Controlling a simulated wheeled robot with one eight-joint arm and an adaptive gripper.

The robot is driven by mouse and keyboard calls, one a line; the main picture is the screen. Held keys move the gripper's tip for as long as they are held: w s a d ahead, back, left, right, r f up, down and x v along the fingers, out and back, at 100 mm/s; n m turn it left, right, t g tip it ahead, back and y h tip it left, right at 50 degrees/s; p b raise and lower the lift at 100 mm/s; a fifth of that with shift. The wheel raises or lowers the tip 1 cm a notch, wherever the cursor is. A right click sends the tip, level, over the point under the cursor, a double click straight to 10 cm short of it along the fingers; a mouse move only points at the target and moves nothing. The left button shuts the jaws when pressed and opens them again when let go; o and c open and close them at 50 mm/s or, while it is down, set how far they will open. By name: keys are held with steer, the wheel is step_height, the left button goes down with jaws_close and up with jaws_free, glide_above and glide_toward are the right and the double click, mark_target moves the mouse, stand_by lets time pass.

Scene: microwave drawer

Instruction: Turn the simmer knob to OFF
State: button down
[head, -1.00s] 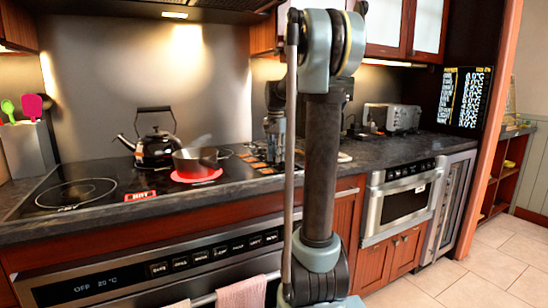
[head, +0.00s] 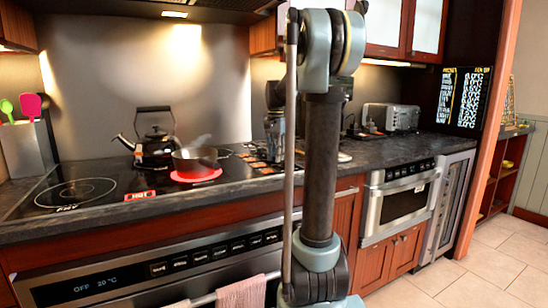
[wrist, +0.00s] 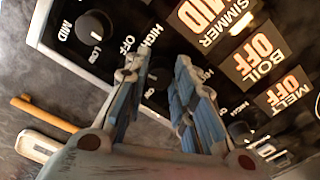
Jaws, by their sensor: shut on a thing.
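My gripper (wrist: 160,70) has its two blue fingers on either side of a dark knob (wrist: 157,80) on the black control panel, which I take to be the simmer knob. The fingers cover most of it, and its pointer is hidden. The simmer display (wrist: 211,20) reads MID. In the head view my gripper (head: 275,152) is small and partly behind my arm at the right end of the cooktop.
Another knob (wrist: 95,27) sits to the left, its mark towards LOW. The boil display (wrist: 260,58) and melt display (wrist: 287,92) read OFF. A saucepan (head: 194,160) stands on a glowing red burner, beside a black kettle (head: 155,145).

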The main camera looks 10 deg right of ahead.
steer(key=shift+d, duration=0.1)
steer(key=c, duration=1.3)
jaws_free()
steer(key=shift+c, duration=0.2)
steer(key=shift+r, duration=0.1)
step_height(320, 180, up, 12)
steer(key=shift+w, duration=0.1)
